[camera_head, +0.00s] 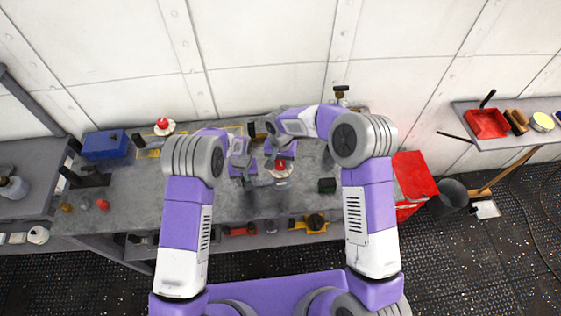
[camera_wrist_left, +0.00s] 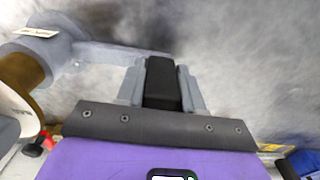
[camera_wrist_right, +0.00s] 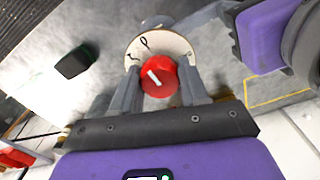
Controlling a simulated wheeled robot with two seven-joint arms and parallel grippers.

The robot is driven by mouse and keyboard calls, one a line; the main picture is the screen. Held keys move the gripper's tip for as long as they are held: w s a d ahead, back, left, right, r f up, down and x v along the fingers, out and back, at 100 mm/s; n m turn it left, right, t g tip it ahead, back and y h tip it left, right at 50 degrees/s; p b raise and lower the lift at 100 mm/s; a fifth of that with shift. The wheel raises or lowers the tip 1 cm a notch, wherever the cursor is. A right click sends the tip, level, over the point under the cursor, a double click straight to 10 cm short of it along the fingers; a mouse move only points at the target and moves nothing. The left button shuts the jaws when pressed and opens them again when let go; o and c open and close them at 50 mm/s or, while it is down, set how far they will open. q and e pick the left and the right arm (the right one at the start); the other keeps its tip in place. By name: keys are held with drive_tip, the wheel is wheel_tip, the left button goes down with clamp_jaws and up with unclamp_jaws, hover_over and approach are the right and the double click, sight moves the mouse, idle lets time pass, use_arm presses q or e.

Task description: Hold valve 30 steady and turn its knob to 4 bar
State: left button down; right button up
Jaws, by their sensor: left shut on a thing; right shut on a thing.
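A grey valve (camera_wrist_left: 62,50) with a small unreadable tag fills the upper left of the left wrist view. A bar runs from it to a black grip (camera_wrist_left: 162,84). My left gripper (camera_wrist_left: 161,72) is shut on that black grip. In the right wrist view, the valve's red knob (camera_wrist_right: 160,77) sits before a pale dial (camera_wrist_right: 168,46) with dark marks, partly hidden. Its white pointer line slants toward upper left. My right gripper (camera_wrist_right: 160,92) is shut on the knob. The knob also shows in the head view (camera_head: 280,166), with my right gripper (camera_head: 280,158) at it.
A second red-knobbed valve (camera_head: 163,127) stands at the back left of the workbench (camera_head: 140,190), near a blue box (camera_head: 104,144). A small dark box (camera_head: 327,185) lies right of the held valve. A red cabinet (camera_head: 414,176) and a grey bin (camera_head: 453,194) stand further right.

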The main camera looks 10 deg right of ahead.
drive_tip(key=n, duration=0.3)
drive_tip(key=shift+n, duration=0.4)
drive_tip(key=n, duration=0.3)
drive_tip(key=shift+n, duration=0.4)
drive_tip(key=n, duration=1.2)
drive_tip(key=shift+n, duration=0.3)
drive_tip(key=n, duration=0.3)
drive_tip(key=shift+n, duration=0.3)
drive_tip(key=n, duration=0.3)
drive_tip(key=shift+n, duration=2)
